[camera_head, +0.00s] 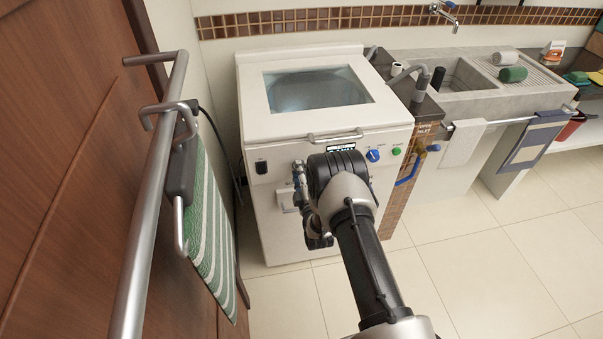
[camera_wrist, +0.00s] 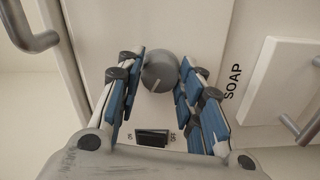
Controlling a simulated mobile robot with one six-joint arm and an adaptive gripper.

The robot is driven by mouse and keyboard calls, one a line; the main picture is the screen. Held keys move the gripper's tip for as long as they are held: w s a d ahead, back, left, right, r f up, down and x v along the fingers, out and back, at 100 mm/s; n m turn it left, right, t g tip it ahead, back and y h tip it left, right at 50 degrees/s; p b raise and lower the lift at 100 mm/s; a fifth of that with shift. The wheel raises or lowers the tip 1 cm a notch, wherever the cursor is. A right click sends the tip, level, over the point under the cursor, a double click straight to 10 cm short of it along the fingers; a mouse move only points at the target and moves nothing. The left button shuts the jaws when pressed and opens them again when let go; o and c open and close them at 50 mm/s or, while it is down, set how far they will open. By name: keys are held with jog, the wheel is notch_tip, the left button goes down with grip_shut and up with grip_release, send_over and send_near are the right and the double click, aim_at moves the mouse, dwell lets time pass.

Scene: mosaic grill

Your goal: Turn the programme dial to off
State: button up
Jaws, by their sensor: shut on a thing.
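The programme dial is a round grey knob (camera_wrist: 160,72) on the white front panel of the washing machine (camera_head: 300,120). In the wrist view, its short white mark is at its lower edge, pointing down and slightly left. My gripper (camera_wrist: 162,66) has its blue-padded fingers on either side of the knob and is shut on it. In the head view my gripper (camera_head: 303,188) is at the machine's front, and the knob is hidden behind it. No position markings around the knob are readable.
A black rocker switch (camera_wrist: 152,137) and a drawer front marked SOAP (camera_wrist: 290,80) flank the dial. A blue knob (camera_head: 373,155), green button (camera_head: 397,151) and lid handle (camera_head: 335,136) are nearby.

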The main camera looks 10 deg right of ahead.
jog(key=shift+n, duration=1.2)
jog(key=o, duration=1.1)
jog(key=s, duration=1.2)
